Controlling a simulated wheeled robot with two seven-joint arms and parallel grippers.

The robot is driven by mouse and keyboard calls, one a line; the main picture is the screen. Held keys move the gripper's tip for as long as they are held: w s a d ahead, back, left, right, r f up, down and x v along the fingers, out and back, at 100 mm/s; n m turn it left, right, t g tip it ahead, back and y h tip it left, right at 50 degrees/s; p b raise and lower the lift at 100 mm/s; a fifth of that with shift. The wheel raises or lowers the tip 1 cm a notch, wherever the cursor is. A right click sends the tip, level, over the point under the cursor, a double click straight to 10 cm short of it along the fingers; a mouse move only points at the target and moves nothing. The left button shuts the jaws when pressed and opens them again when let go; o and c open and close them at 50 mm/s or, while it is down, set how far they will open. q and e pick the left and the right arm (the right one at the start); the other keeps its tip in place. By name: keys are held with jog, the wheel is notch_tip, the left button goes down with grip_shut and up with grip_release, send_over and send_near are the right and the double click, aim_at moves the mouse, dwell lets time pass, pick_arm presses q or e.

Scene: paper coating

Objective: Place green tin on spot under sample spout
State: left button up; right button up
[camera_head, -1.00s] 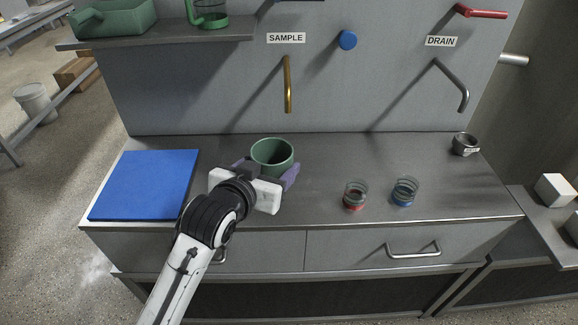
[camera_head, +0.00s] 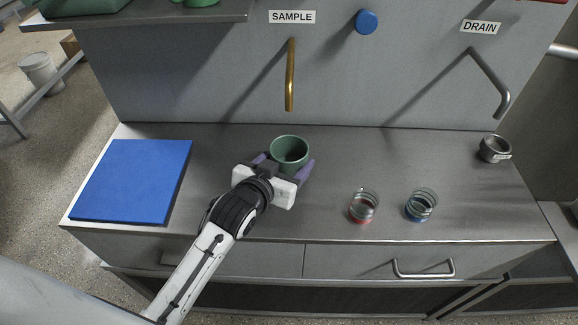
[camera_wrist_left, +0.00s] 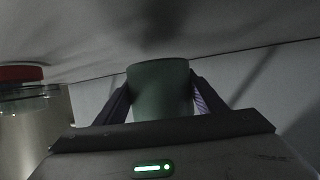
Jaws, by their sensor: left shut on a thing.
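The green tin (camera_head: 290,151) is upright and open-topped on or just above the steel counter, below and a little in front of the brass sample spout (camera_head: 291,75). My left gripper (camera_head: 284,171) is shut on the tin, with a purple finger on each side of it. In the left wrist view the tin (camera_wrist_left: 160,90) sits between the two fingers (camera_wrist_left: 161,100). I cannot tell if the tin's base touches the counter. The spot under the spout is not distinguishable. My right gripper is not in view.
A blue mat (camera_head: 133,181) lies at the counter's left. Two glass jars, one with red (camera_head: 363,206) and one with blue (camera_head: 421,206), stand to the right. A small metal cup (camera_head: 494,149) is at the far right under the drain spout (camera_head: 490,83). The counter between is clear.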

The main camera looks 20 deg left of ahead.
pick_arm(q)
jog(key=shift+f, duration=1.05)
jog(key=o, duration=1.1)
jog(key=shift+r, duration=0.1)
jog(key=v, duration=1.2)
jog(key=shift+a+r, duration=0.1)
jog(key=shift+w, duration=0.1)
